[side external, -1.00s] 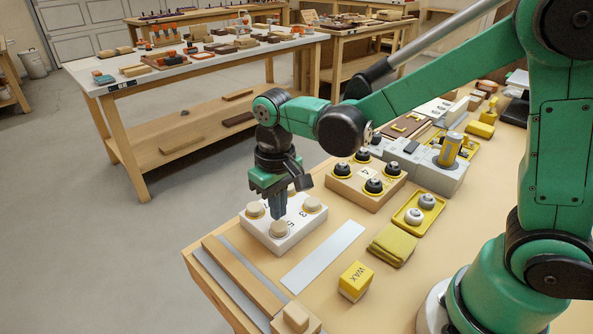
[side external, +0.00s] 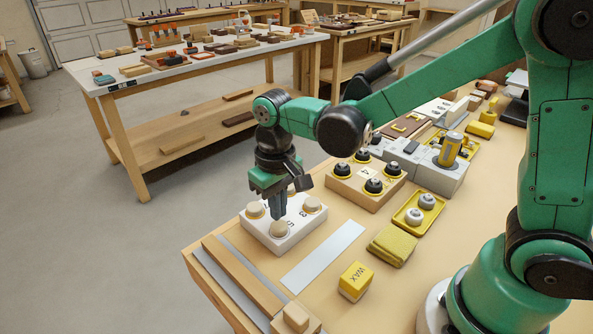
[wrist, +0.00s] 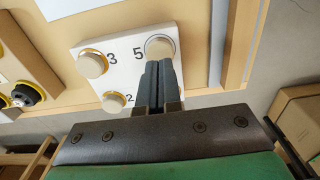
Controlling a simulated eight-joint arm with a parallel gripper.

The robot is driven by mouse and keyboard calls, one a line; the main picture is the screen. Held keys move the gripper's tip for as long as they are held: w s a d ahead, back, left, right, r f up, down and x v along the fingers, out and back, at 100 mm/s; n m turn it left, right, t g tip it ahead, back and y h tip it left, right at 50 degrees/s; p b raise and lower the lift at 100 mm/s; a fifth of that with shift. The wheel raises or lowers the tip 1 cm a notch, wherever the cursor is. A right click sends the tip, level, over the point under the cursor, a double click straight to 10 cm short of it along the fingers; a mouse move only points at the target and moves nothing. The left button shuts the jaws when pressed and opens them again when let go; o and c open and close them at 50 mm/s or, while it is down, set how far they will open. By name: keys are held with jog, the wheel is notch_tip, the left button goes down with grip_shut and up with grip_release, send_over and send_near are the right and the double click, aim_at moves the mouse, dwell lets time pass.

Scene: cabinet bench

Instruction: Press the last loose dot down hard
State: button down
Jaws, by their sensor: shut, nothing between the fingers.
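A white block (side external: 262,236) on the bench carries pale round wooden dots and printed numbers. One dot (side external: 279,229) is at its front corner, beside the 5; others sit at the left (side external: 255,210) and right (side external: 312,204). My gripper (side external: 279,215) points down over the front dot, fingers shut and empty. In the wrist view the fingertips (wrist: 160,63) overlap the edge of the dot by the 5 (wrist: 160,46); whether they touch it I cannot tell. Yellow shows under the dot by the 3 (wrist: 92,65) and the dot by the 2 (wrist: 113,102). The far corner of the block is partly hidden behind my gripper.
A wooden block with black knobs (side external: 345,188) stands behind, to the right. A flat pale strip (side external: 322,255) lies beside the white block.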

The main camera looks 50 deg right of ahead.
jog(key=shift+f, duration=1.1)
dwell(0.9)
dwell(1.9)
notch_tip(320, 180, up, 11)
dwell(1.0)
jog(key=s+d+f+t, duration=0.1)
jog(key=s+d+t, duration=0.4)
jog(key=d+t, duration=0.1)
jog(key=shift+s+f+t, duration=0.3)
jog(key=shift+f+t, duration=0.1)
jog(key=shift+t, duration=0.2)
jog(key=shift+d, duration=0.1)
dwell(1.2)
